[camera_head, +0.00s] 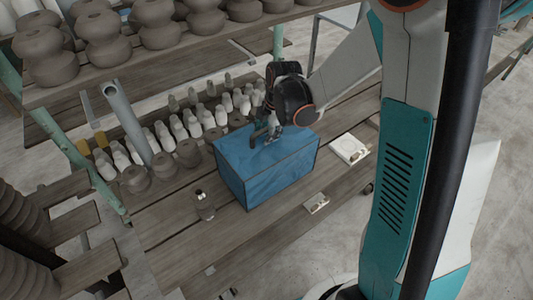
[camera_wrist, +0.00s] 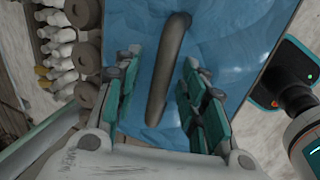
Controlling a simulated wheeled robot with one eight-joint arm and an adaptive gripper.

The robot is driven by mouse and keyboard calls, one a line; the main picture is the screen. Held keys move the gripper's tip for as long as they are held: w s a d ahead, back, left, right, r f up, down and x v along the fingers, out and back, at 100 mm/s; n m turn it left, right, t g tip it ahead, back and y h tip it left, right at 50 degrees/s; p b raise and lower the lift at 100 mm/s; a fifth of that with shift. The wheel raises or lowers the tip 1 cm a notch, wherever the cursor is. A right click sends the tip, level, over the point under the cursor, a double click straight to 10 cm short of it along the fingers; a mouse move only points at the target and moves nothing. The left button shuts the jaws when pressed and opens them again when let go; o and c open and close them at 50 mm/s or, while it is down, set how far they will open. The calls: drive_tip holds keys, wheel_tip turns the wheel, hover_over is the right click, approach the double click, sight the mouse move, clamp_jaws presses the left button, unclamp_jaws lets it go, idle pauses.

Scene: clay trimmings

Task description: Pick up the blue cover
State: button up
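The blue cover (camera_head: 282,176) is a box-shaped blue piece standing on the wooden workbench in the head view. It fills much of the wrist view (camera_wrist: 228,42) too. A dark, rounded bar handle (camera_wrist: 168,68) runs along its top. My gripper (camera_head: 268,136) is low over the top of the cover. In the wrist view my gripper (camera_wrist: 161,64) is open, with one finger on each side of the handle and visible gaps between. Whether the fingertips touch the cover is unclear. The arm hides part of the cover's back edge in the head view.
Rows of small white pieces (camera_head: 178,127) and grey-brown clay pots (camera_head: 188,153) stand left of and behind the cover. A dark bottle (camera_head: 204,205) is at its front left. A white square item (camera_head: 349,149) lies to its right. A shelf of pots (camera_head: 162,30) stands behind.

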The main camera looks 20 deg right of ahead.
drive_tip(key=shift+c, duration=0.5)
clamp_jaws()
